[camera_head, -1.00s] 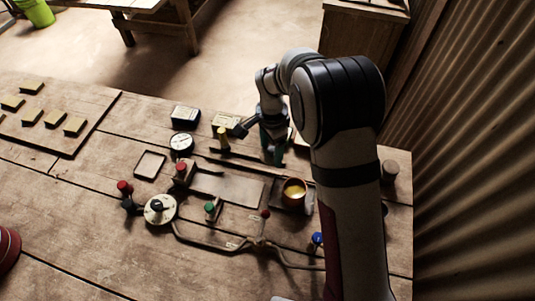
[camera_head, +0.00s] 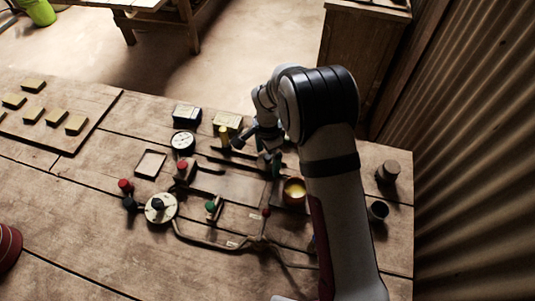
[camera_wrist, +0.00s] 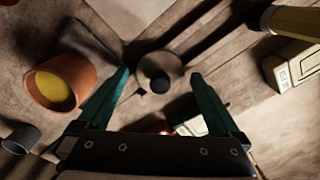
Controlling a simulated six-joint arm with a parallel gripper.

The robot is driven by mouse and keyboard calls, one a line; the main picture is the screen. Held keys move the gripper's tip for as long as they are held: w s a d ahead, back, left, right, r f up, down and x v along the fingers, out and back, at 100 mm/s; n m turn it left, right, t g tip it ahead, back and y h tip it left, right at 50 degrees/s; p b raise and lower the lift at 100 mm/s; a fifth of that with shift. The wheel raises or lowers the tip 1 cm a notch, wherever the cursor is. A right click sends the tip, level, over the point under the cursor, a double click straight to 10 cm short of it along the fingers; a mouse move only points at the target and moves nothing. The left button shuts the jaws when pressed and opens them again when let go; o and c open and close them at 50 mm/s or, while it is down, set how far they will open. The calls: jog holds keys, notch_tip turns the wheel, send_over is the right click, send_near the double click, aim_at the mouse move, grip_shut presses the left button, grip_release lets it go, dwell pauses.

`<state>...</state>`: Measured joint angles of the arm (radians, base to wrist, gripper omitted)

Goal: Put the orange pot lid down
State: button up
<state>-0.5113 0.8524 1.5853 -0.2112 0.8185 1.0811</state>
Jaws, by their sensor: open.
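The orange pot (camera_head: 294,191) with yellow contents stands on the bench, open at the top. It also shows at the left in the wrist view (camera_wrist: 85,75). A round grey-brown disc with a dark knob (camera_wrist: 160,68), which looks like the lid, lies ahead of my fingertips in the wrist view, beside the pot. My gripper (camera_wrist: 158,78) has its two green fingers spread on either side of the disc, with visible gaps. In the head view my gripper (camera_head: 270,166) is low over the bench, left of and behind the pot; the disc is unclear there.
Red (camera_head: 182,166) and green (camera_head: 210,206) knobs are nearer. Two dark cups (camera_head: 388,173) (camera_head: 377,211) stand right of my arm. A reddish object (camera_wrist: 153,127) is partly hidden by my gripper.

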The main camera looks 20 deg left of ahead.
aim_at(268, 156)
notch_tip(268, 156, up, 11)
jog(key=s+d+r, duration=0.5)
jog(key=d+r, duration=0.2)
jog(key=d, duration=0.1)
jog(key=s+d+r+n+y, duration=0.1)
jog(key=s+d, duration=0.4)
jog(key=s, duration=0.5)
jog(key=s+d+r+n, duration=0.1)
jog(key=s+d, duration=0.4)
jog(key=s, duration=0.6)
jog(key=shift+s+d+n+y, duration=0.2)
jog(key=shift+d+n+y, duration=0.15)
jog(key=shift+n, duration=0.35)
